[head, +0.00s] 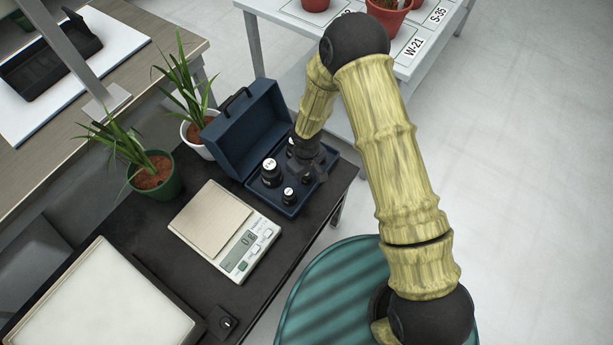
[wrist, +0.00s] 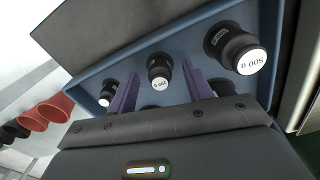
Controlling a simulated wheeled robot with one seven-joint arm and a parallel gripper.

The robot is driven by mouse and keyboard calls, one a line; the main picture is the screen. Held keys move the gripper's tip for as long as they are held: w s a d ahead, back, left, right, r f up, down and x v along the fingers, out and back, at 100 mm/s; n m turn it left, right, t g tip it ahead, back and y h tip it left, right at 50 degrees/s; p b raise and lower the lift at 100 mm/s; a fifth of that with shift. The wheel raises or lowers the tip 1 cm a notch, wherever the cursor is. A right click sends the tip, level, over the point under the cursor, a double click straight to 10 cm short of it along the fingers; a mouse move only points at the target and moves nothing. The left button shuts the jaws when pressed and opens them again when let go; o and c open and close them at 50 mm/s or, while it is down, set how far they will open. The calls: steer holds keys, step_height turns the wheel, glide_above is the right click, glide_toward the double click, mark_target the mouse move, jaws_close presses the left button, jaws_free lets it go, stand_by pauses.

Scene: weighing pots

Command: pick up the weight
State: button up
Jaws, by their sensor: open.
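Several black weights with white labels stand in the blue case. In the wrist view, a middle weight (wrist: 159,66) shows in the gap between my two purple fingers; I cannot tell if they reach down around it. A larger weight marked 500 g (wrist: 246,54) stands to its right, and a small one (wrist: 107,91) to its left. In the head view, a large weight (head: 271,174) and a small weight (head: 289,196) stand left of and in front of my gripper (head: 309,165). My gripper is open over the case and partly hides the other weights.
The blue case (head: 241,130) has its lid up at the back left. A scale (head: 213,222) stands in front of it on the dark table (head: 181,265). Two potted plants (head: 155,175) (head: 197,135) stand left of the case. A white table (head: 270,22) with pots is behind.

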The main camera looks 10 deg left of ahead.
jaws_close()
stand_by(0.3)
steer(key=shift+r, duration=0.15)
step_height(320, 180, up, 10)
steer(key=p, duration=0.1)
steer(key=shift+p, duration=0.35)
stand_by(0.3)
